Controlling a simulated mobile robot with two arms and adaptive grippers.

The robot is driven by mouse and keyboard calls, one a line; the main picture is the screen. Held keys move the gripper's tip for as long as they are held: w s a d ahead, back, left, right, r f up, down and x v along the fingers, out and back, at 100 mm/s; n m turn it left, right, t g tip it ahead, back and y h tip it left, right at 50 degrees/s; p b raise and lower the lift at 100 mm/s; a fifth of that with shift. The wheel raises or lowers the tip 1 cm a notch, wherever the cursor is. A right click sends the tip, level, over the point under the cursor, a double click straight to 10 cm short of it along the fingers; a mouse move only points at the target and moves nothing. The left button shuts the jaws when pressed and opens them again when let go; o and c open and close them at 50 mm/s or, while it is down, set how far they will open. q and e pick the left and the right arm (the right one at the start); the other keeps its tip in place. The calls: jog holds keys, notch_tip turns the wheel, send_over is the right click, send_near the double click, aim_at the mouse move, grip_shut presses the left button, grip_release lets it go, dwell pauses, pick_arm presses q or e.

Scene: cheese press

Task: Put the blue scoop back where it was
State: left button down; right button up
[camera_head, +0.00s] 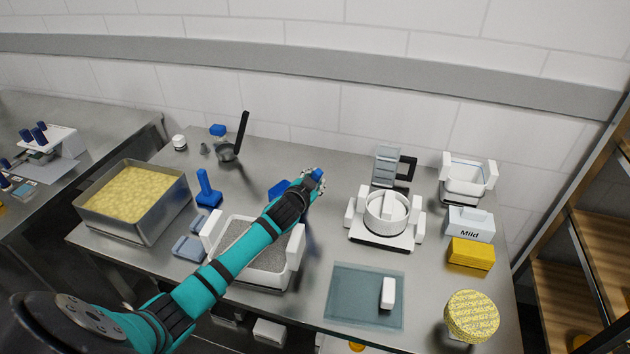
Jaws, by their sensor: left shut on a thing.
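My left gripper (308,183) is at the middle of the steel table, at the end of my teal arm. It is shut on the blue scoop, whose blue end (318,174) shows at the fingertips. Another blue piece (280,188) shows just left of the gripper, behind my arm; I cannot tell whether it belongs to the scoop. My wrist and fingers hide much of this spot, and I cannot tell whether the scoop touches the table. My right gripper is not in view.
My arm passes over a white-handled tray (296,255) with grey contents. A steel pan of yellow curd (188,194) and a blue upright-handled tool (208,192) are left. A white press mould (386,212) stands right, a glassy mat (345,300) in front. Bare table lies between gripper and mould.

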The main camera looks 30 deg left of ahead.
pick_arm(q)
jog(key=c, duration=1.6)
grip_release()
jog(key=shift+f, duration=0.1)
jog(key=shift+c, duration=0.2)
jog(key=o, duration=0.4)
jog(key=shift+o, duration=0.2)
jog(key=shift+r, duration=0.25)
jog(key=v, duration=1.2)
jog(key=shift+f, duration=0.1)
